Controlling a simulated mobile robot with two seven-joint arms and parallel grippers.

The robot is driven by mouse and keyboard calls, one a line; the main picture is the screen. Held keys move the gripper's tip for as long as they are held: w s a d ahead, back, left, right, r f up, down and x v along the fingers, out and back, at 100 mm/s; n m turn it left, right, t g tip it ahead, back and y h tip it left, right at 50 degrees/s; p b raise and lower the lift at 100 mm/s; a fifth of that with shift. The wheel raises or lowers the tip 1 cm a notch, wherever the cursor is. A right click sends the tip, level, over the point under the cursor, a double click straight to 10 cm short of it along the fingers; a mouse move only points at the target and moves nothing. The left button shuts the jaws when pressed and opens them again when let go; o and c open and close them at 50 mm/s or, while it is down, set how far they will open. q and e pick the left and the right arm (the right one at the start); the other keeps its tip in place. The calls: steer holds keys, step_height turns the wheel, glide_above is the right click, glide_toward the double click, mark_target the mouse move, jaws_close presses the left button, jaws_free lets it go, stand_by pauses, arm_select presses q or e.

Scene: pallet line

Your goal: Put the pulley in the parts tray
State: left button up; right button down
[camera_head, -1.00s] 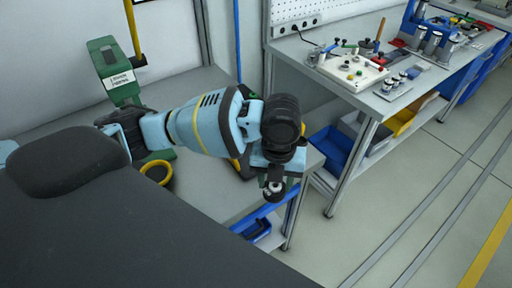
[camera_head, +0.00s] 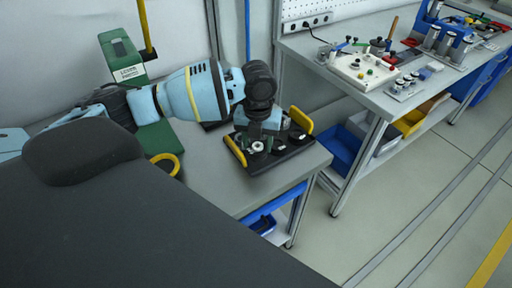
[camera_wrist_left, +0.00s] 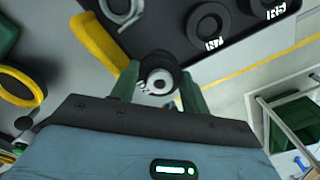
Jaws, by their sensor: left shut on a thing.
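My left gripper (camera_head: 258,142) is shut on the pulley (camera_head: 258,147), a small dark wheel with a pale metal hub. In the left wrist view the pulley (camera_wrist_left: 158,76) sits between the two green fingers. The black parts tray (camera_head: 283,158) with yellow handles lies on the grey bench, and the gripper is over its left part, near the left handle (camera_head: 236,151). In the wrist view the tray (camera_wrist_left: 245,42) holds dark rings with white labels. I cannot tell whether the pulley touches the tray. My right gripper is not in view.
A green device (camera_head: 122,58) stands on the bench at the left, with a yellow ring (camera_head: 165,162) nearby. The bench (camera_head: 215,180) is clear in front of the tray. A second bench (camera_head: 385,100) with parts stands at the right, across a gap.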

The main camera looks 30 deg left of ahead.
arm_select(q)
steer(key=shift+w+a, duration=0.2)
steer(key=shift+a, duration=0.15)
steer(key=shift+a+f, duration=0.1)
steer(key=shift+f, duration=0.25)
steer(key=shift+w+f, duration=0.1)
steer(key=shift+f, duration=1.35)
steer(key=shift+f, duration=0.15)
steer(key=o, duration=0.8)
steer(key=shift+c, duration=0.2)
step_height(320, 180, up, 12)
steer(key=shift+p, duration=0.3)
